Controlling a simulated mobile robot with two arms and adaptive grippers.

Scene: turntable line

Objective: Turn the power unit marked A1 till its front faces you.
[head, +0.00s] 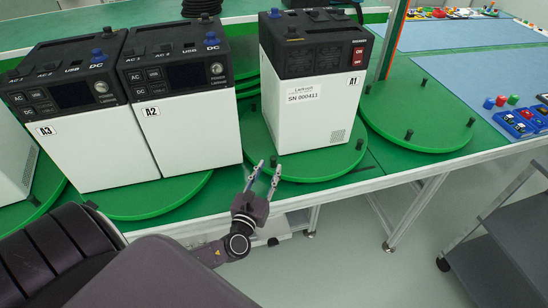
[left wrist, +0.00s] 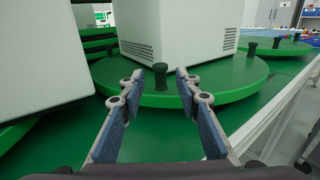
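The power unit A1 (head: 312,112) is a white box with a black top, standing on a green turntable (head: 325,166). The side shown has a red switch, a serial label, the A1 mark and vent holes. In the left wrist view, the lower part of A1 (left wrist: 185,25) shows on its turntable (left wrist: 222,84). My left gripper (head: 267,167) is open at the turntable's near edge. In the left wrist view, a black peg (left wrist: 160,77) lines up between the open fingers (left wrist: 161,90); I cannot tell how deep it sits. My right gripper is out of view.
Power units A2 (head: 190,130) and A3 (head: 95,155) stand close together to the left. An empty green turntable (head: 420,105) with black pegs is at the right. A grey cart (head: 505,240) stands at the lower right. The floor before the table is clear there.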

